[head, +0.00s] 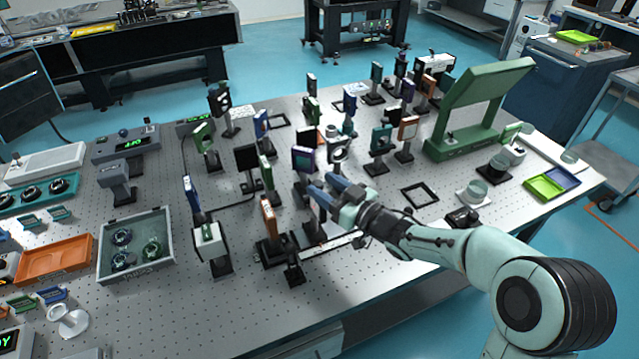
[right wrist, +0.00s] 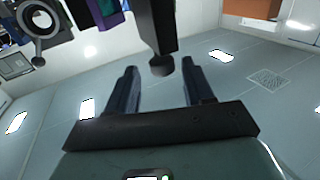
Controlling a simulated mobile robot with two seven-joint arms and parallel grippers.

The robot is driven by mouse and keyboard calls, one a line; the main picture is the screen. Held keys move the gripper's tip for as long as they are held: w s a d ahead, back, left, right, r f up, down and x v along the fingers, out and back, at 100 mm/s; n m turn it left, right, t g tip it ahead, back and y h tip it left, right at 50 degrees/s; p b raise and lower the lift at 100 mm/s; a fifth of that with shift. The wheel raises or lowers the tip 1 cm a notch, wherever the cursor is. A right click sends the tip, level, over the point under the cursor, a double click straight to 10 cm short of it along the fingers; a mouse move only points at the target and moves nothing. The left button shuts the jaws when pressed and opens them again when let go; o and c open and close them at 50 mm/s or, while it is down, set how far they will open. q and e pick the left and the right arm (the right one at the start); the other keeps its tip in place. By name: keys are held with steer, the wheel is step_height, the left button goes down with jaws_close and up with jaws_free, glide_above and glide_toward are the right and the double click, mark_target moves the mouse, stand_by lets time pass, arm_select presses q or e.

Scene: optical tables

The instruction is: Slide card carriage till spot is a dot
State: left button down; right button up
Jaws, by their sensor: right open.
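My right gripper (head: 327,188) reaches in from the right over the front middle of the optical table. It is open, its two blue fingers pointing left at the card carriage (head: 314,229), a dark mount with a pale card on a short rail (head: 338,243). The fingers partly hide the card, and I cannot make out the spot on it. In the right wrist view the open fingers (right wrist: 160,90) have a dark post with a rounded end (right wrist: 160,40) showing between and beyond them. I cannot tell whether they touch it. My left gripper is not in view.
An orange-fronted mount (head: 269,217) stands just left of the carriage, and a purple-faced mount (head: 303,160) stands behind it. Several other optics crowd the table's middle. A black square frame (head: 420,194) lies flat to the right. The perforated table front (head: 370,275) is bare.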

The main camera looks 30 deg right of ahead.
steer(key=b+v, duration=0.1)
steer(key=v, duration=1)
